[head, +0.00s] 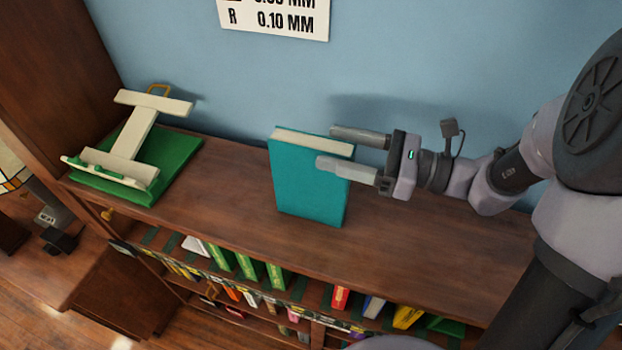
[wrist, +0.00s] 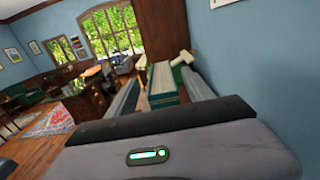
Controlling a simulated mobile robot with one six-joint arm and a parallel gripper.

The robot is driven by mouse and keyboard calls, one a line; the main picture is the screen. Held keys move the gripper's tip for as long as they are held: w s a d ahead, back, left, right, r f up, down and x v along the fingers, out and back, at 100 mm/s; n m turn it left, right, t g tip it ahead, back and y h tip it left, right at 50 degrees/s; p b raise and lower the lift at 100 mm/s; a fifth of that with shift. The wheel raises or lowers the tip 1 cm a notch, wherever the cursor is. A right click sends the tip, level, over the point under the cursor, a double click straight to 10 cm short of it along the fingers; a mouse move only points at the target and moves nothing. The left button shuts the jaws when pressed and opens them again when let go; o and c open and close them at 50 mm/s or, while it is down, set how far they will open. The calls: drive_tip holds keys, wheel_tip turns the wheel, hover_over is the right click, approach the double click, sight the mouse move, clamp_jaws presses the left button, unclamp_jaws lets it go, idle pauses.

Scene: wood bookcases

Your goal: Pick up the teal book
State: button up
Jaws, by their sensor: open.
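The teal book (head: 305,185) stands upright on top of the wooden bookcase, its cream page edges facing up. My gripper (head: 326,148) is open at the book's upper right edge. One finger is in front of the teal cover and the other is behind the book's top right corner. In the wrist view the book (wrist: 162,100) shows between the two fingers (wrist: 160,92). I cannot tell whether either finger touches it.
A cream stand (head: 137,140) sits on a green book (head: 178,165) at the left of the bookcase top (head: 235,180). The blue wall (head: 210,80) is close behind. Shelves below hold several books. The top right of the bookcase is clear under my arm.

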sight(312, 141)
drive_tip(key=x, duration=0.5)
drive_tip(key=shift+w+a+f, duration=0.1)
drive_tip(key=shift+w+f, duration=0.1)
drive_tip(key=shift+c, duration=1.3)
clamp_jaws()
